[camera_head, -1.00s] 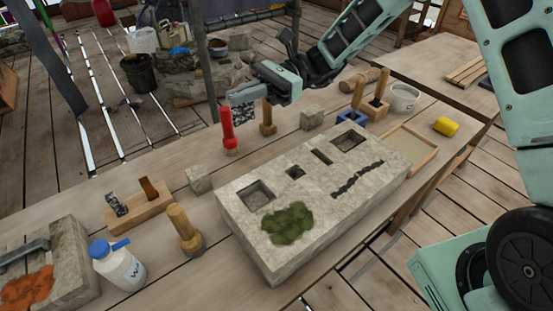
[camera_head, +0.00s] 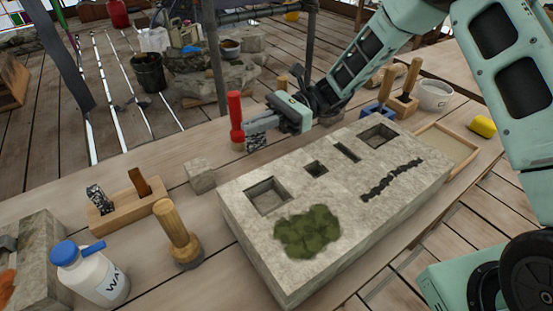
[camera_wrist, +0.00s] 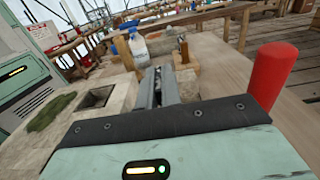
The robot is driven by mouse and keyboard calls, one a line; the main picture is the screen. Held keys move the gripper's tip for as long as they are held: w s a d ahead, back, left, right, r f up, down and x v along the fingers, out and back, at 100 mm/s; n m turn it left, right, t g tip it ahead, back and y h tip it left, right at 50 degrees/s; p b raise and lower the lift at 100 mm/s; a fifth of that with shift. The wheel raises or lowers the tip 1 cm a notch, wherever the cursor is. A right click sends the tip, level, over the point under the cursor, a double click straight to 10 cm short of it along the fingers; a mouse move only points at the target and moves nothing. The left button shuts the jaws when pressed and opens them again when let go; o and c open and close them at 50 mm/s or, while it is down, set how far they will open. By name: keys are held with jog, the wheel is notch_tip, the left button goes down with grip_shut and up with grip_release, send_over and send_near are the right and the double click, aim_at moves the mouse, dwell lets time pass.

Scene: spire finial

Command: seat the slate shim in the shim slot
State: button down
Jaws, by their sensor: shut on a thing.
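The stone block (camera_head: 235,215) lies on the bench with several openings in its top. The narrow shim slot (camera_head: 347,151) lies between a small square hole (camera_head: 316,168) and a larger square pocket (camera_head: 377,136). My gripper (camera_head: 260,125) is shut on a mottled dark-grey piece, seemingly the slate shim (camera_head: 256,143), which shows below the fingers. It is behind the block's far edge, left of the slot, beside a red-handled tool (camera_head: 236,118). In the wrist view my gripper (camera_wrist: 156,86) points towards the bench; the shim there is hard to make out.
A wooden holder (camera_head: 128,215) with two upright pieces, a stone cube (camera_head: 201,176), a mallet (camera_head: 178,235) and a white bottle (camera_head: 95,272) stand left. The red tool (camera_wrist: 272,75) is close beside my gripper. Moss (camera_head: 306,232) and a dark crack (camera_head: 392,180) mark the block top.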

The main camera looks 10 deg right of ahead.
notch_tip(320, 180, down, 8)
jog(key=shift+r, duration=0.25)
jog(key=shift+f, duration=0.1)
jog(key=c, duration=1.6)
grip_release()
